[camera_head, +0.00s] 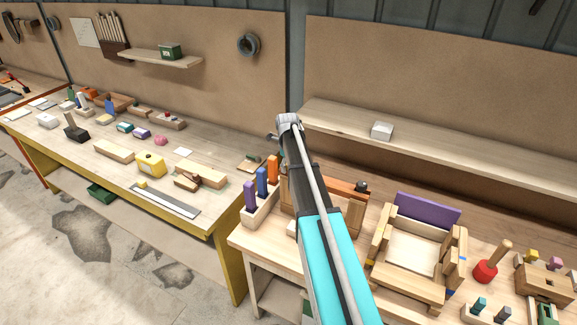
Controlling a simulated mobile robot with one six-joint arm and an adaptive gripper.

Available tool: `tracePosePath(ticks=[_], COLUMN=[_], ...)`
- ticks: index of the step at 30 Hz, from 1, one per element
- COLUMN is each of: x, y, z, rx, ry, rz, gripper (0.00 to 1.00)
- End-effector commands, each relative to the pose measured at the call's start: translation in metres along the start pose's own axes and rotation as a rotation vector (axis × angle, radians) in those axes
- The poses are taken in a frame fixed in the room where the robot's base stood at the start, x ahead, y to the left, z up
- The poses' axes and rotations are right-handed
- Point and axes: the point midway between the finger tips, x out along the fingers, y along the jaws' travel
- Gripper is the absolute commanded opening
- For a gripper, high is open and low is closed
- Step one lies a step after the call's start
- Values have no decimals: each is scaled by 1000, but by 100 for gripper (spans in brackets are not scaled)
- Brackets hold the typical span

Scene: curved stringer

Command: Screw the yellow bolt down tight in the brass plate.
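My arm rises from the bottom middle, turquoise then black, to a grey end above the seam between the benches. A small grey part (272,137) juts left from that end; it may be my gripper, but its fingers cannot be made out. A small yellow piece (531,256) stands on a wooden block (543,283) at the far right; I cannot tell whether it is the yellow bolt. A small flat tan-and-green piece (250,163) lies at the left bench's right end; I cannot tell whether it is the brass plate. My arm hides part of the right bench.
The left bench (225,215) holds a yellow device (150,165), a metal ruler (165,200) and wooden blocks. On the right are a peg rack (261,212), a wooden frame (410,290) with a purple board and a red-based tool (486,271). A shelf (470,155) runs behind.

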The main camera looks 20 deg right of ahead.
Motion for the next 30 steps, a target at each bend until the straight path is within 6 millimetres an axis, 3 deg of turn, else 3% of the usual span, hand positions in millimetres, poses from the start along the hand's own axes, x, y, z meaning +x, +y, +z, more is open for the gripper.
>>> tracePosePath(ticks=[18, 30], x=[0, 0], y=[0, -1], z=[-4, -4], rx=[-436, -487], ry=[-25, -27], rz=[1, 0], gripper=[85, 85])
